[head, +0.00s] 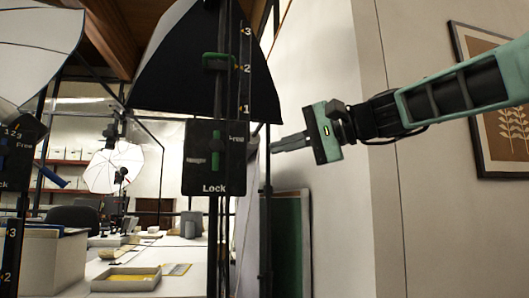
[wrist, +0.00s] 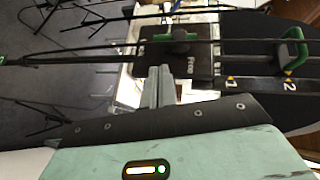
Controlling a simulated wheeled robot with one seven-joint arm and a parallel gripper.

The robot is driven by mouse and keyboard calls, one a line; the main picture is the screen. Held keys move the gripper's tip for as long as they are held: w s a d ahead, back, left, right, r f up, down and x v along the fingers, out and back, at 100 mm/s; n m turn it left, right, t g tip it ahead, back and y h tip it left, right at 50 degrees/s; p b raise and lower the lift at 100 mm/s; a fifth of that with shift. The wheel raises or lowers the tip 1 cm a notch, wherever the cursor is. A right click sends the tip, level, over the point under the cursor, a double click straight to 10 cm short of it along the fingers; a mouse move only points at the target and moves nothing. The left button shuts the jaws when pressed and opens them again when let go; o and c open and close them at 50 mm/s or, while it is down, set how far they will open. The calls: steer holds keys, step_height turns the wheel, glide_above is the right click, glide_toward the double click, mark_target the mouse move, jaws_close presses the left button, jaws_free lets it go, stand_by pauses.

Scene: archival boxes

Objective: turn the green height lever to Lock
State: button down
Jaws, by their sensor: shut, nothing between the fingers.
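The green height lever (head: 215,160) sits on a dark panel (head: 203,183) fixed to an upright pole. The panel reads Height at left, Free at upper right and Lock at the bottom. The lever looks roughly upright in the head view; I cannot tell exactly which mark it points to. In the wrist view the lever (wrist: 180,36) shows past my fingertips, partly end-on. My gripper (head: 274,144) is shut and empty, right of the panel and apart from it in the head view. Its fingers (wrist: 158,78) point towards the panel in the wrist view.
A green handle (head: 217,61) is on the same pole near mark 2 of a numbered scale (head: 246,70). A black umbrella softbox (head: 180,60) is behind. A similar panel (head: 14,155) stands at left. A tray (head: 127,279) rests on the white table below.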

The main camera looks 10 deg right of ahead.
steer(key=shift+v, duration=1.45)
steer(key=shift+f, duration=0.1)
steer(key=s+a+f+n+g+h, duration=0.1)
steer(key=s+a+f+g+h, duration=0.15)
steer(key=f, duration=0.65)
steer(key=s+a+f+n+g+h, duration=0.1)
steer(key=s+a+f+n+g, duration=0.2)
steer(key=f, duration=0.7)
steer(key=s+a+f+g+h, duration=0.1)
steer(key=s+a+f+h, duration=0.2)
steer(key=f, duration=0.6)
steer(key=s+d+f+n+g+h, duration=0.1)
steer(key=s+d+f+n+h, duration=0.2)
steer(key=s+f, duration=0.65)
steer(key=s+d+f+n+g+h, duration=0.1)
steer(key=s+d+f+n+h, duration=0.15)
steer(key=s+f+n, duration=0.55)
step_height(320, 180, up, 16)
steer(key=m+p, duration=0.2)
steer(key=p, duration=1.7)
steer(key=shift+s+r, duration=0.15)
steer(key=shift+s, duration=0.3)
steer(key=shift+a, duration=0.1)
